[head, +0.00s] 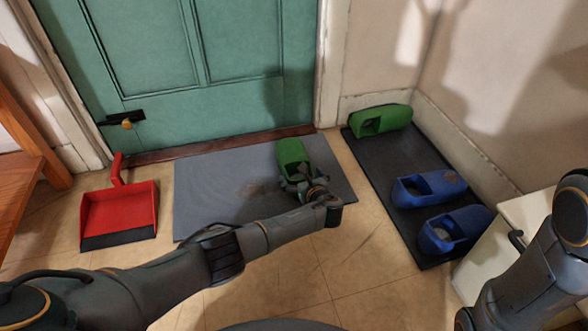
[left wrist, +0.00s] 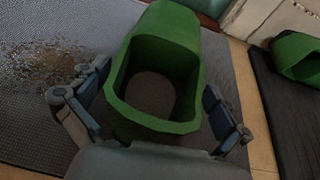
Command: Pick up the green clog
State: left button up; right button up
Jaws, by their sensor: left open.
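A green clog (head: 291,152) lies on the grey doormat in front of the door. In the left wrist view this clog (left wrist: 165,70) fills the middle, its opening towards me. My left gripper (head: 303,182) is at the clog's near end. In the left wrist view the left gripper (left wrist: 150,100) is open, with one finger on each side of the clog's heel. A second green clog (head: 381,120) lies at the far end of the black tray; it also shows at the right in the left wrist view (left wrist: 298,58). My right gripper does not show.
The grey doormat (head: 215,190) has a dirt patch beside the clog. A red dustpan (head: 120,212) lies at the left. Two blue clogs (head: 440,186) sit on the black tray (head: 400,165). A white cabinet (head: 520,215) stands at the right. Bare floor lies between doormat and tray.

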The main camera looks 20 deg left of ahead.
pick_arm(q)
jog(key=shift+w+a, duration=0.1)
jog(key=shift+c, duration=0.2)
jog(key=c, duration=1.3)
jog(key=shift+r, duration=0.1)
